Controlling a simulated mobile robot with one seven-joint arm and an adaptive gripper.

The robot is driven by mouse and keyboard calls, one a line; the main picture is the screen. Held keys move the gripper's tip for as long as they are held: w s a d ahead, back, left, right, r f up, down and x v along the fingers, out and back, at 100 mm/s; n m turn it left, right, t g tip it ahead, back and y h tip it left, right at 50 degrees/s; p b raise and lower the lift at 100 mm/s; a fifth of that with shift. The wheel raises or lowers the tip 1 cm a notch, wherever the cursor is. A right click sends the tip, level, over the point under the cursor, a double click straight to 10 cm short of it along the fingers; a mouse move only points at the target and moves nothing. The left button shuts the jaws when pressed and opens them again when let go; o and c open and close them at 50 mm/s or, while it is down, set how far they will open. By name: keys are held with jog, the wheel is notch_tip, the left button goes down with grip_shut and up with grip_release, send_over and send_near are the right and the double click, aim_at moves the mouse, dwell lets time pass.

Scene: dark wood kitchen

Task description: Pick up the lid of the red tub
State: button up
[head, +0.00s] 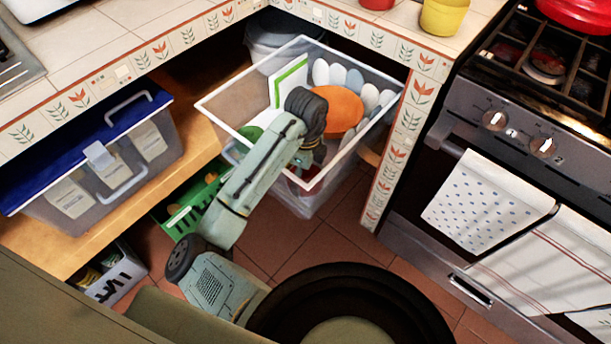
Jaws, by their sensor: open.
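No tub with a lid can be made out for certain. A red item (376,4) stands on the counter at the top edge, cut off by the frame. Something dark red (309,183) shows through the front wall of the clear plastic bin (222,92), low and partly hidden. A round orange piece (340,107) lies in the bin; I cannot tell whether it is a lid. My gripper (318,158) hangs down past the bin's front rim, mostly hidden behind my arm. It is open, and nothing shows held in it.
White rounded pieces (338,73) and a green-edged white board (290,80) are in the bin. A blue-lidded box (100,150) sits on the left shelf. A green crate (190,205) is below. The stove (480,130) with towels stands right. A yellow pot (442,16) is on the counter.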

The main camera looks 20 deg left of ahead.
jog(key=shift+f, duration=0.1)
jog(key=shift+c, duration=0.3)
jog(key=c, duration=1.3)
jog(key=shift+f, duration=0.1)
jog(key=shift+c, duration=0.2)
